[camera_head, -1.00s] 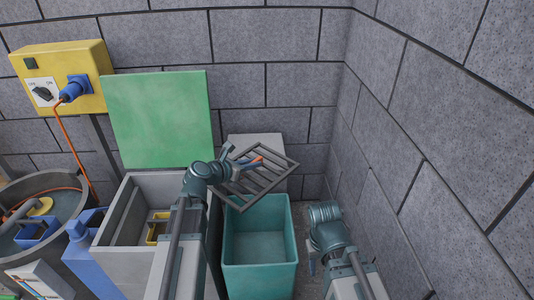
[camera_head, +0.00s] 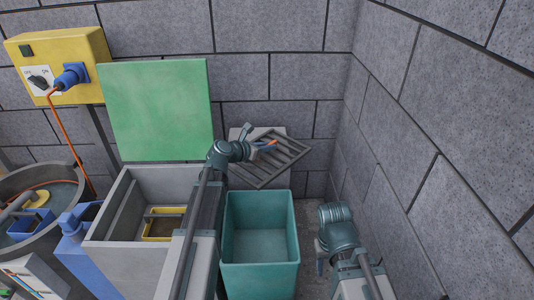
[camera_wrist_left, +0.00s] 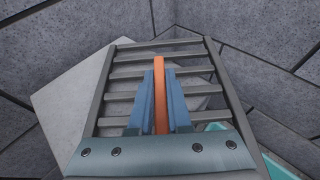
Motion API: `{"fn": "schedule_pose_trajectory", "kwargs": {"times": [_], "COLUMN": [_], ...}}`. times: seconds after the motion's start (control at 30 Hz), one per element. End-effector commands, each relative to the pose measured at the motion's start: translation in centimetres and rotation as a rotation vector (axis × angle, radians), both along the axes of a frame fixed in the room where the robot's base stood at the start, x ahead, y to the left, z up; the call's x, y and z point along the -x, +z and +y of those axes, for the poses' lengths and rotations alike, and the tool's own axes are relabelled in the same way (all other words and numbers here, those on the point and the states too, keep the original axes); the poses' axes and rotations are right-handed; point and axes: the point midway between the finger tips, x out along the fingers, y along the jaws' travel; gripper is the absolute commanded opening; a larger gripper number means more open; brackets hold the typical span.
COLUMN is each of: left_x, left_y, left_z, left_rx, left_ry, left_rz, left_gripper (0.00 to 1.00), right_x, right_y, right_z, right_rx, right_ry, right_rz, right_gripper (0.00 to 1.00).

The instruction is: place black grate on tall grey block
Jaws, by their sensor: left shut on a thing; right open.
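The black grate (camera_head: 283,166) is a flat dark frame with several parallel bars, in the upper middle of the head view. My left gripper (camera_head: 268,146) is shut on it by an orange part; in the left wrist view the blue fingers (camera_wrist_left: 160,95) clasp the orange strip (camera_wrist_left: 160,72). The tall grey block (camera_head: 240,132) stands against the back wall, and the grate covers much of its top. Its pale top also shows in the left wrist view (camera_wrist_left: 70,95), turned relative to the grate. I cannot tell whether they touch. My right gripper (camera_head: 322,262) is low at the right, partly hidden by its arm, and empty.
A teal open bin (camera_head: 261,273) stands in front of the block. Left of it is a grey box (camera_head: 118,232) with a raised green lid (camera_head: 155,110) and a yellow tray inside. A yellow switch box (camera_head: 58,62) and round tub are far left. The wall is close on the right.

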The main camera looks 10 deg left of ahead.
Motion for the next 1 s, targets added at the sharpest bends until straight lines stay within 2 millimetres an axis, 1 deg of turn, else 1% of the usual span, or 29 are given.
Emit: {"fn": "schedule_pose_trajectory", "kwargs": {"times": [0.03, 0.3, 0.43, 0.47, 0.6, 0.63, 0.87, 0.97, 1.0], "left_x": [-0.02, -0.04, -0.03, -0.02, -0.03, -0.03, -0.02, -0.03, 0.34], "left_y": [-0.93, -0.72, -1.12, -1.04, -0.98, -0.98, -0.96, -0.56, -0.41], "left_z": [-0.08, -0.12, -0.12, -0.13, -0.12, -0.12, -0.12, -0.12, 0.04], "left_rx": [0.001, 0.001, 0.001, 0.0, 0.0, 0.0, 0.0, 0.0, 0.0], "left_ry": [0.001, 0.002, 0.001, 0.001, 0.001, 0.001, 0.001, 0.001, 0.002], "left_rz": [-0.001, -0.001, -0.001, 0.0, 0.0, 0.0, 0.0, 0.0, 0.0], "left_gripper": [0.0, 0.0, 0.0, 0.2, 0.45, 0.46, 0.46, 0.46, 0.46], "right_x": [0.0, 0.0, -0.01, 0.0, -0.01, -0.01, -0.01, 0.0, 0.0], "right_y": [-0.95, -0.73, -1.14, -1.05, -0.98, -0.98, -0.97, -0.57, -0.41], "right_z": [0.01, 0.0, 0.0, 0.0, 0.01, 0.01, 0.0, 0.0, 0.0], "right_rx": [0.0, 0.0, 0.0, 0.0, 0.0, 0.0, 0.0, 0.0, 0.0], "right_ry": [-0.001, -0.002, -0.002, -0.002, -0.002, -0.002, -0.002, -0.002, -0.001], "right_rz": [0.0, 0.0, 0.0, 0.0, 0.0, 0.0, 0.0, 0.0, 0.0], "right_gripper": [0.5, 0.5, 0.5, 0.5, 0.5, 0.5, 0.5, 0.5, 0.5]}}
